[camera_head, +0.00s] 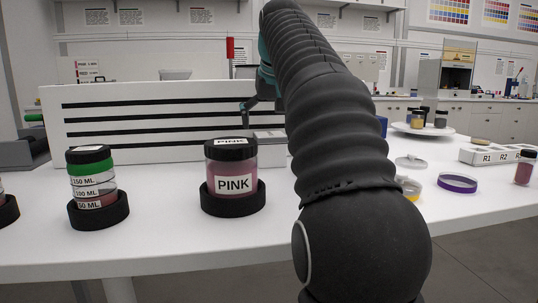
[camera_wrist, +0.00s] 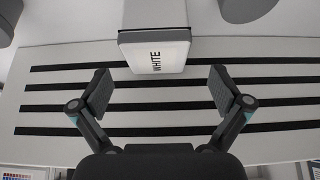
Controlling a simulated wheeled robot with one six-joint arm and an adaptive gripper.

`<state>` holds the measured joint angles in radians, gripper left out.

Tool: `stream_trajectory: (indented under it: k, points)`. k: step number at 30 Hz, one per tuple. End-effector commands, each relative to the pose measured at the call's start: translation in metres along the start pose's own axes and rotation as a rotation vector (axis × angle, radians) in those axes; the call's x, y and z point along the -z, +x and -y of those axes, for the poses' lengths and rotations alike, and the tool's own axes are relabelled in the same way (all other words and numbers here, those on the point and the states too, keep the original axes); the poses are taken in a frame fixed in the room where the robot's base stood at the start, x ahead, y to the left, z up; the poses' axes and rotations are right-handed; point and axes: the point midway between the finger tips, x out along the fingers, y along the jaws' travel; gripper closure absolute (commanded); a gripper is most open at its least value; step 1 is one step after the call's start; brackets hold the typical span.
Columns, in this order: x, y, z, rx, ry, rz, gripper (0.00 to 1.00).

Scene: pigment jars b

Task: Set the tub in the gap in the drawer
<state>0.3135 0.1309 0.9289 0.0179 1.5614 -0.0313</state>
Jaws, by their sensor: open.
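My gripper (camera_wrist: 160,90) is open in the wrist view, its two fingers wide apart with nothing between them. A white block-shaped thing labelled WHITE (camera_wrist: 154,52) lies just beyond the fingertips, apart from them; I cannot tell if it is the tub. In the head view my gripper (camera_head: 254,98) is partly hidden behind my arm, above a pale box (camera_head: 270,150) beside the slotted panel. A pink jar labelled PINK (camera_head: 232,183) with a black lid stands upright in a black ring holder. I cannot make out a drawer or its gap for certain.
A white panel with black slots (camera_head: 150,92) stands at the back of the table. A stacked jar with a green band (camera_head: 90,172) stands in a holder at left. A purple ring (camera_head: 457,183) and a box marked R1 and R2 (camera_head: 490,156) lie at right. The front edge is clear.

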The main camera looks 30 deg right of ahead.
Motion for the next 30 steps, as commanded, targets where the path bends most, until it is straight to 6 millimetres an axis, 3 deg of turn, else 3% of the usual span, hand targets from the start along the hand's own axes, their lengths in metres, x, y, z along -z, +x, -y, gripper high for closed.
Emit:
stream_trajectory:
  k: [7, 16, 24, 26, 30]
  points:
    - [-0.003, 0.013, -0.002, -0.001, 0.002, 0.001, 0.00]
    - [-0.009, 0.052, -0.005, -0.001, 0.002, 0.001, 0.00]
    - [-0.008, 0.056, -0.005, -0.001, 0.002, 0.000, 0.00]
    - [-0.008, 0.056, -0.005, -0.001, 0.002, 0.000, 0.12]
    - [-0.008, 0.055, -0.005, -0.001, 0.002, 0.000, 0.47]
